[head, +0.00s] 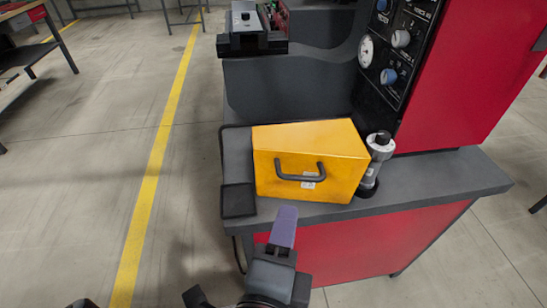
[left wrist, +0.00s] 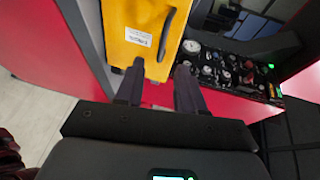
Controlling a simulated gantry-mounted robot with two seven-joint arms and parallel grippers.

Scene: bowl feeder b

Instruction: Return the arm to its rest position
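My left gripper (head: 286,214) comes up from the bottom of the head view, with its fingers seen nearly edge-on near the front edge of the grey ledge. In the left wrist view the two dark fingers (left wrist: 160,70) stand apart with nothing between them. The yellow box (head: 309,172) with a dark handle sits on the ledge beyond the fingertips. The box also shows in the left wrist view (left wrist: 142,20), with its handle and white label, and the fingers look apart from it. My right gripper is not in view.
The grey ledge (head: 440,185) tops a red machine base (head: 400,240). A grey-and-white cylinder (head: 378,160) stands right of the box, and a small black tray (head: 238,201) lies to its left. A control panel (head: 395,45) rises behind. Open floor (head: 80,190) lies to the left.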

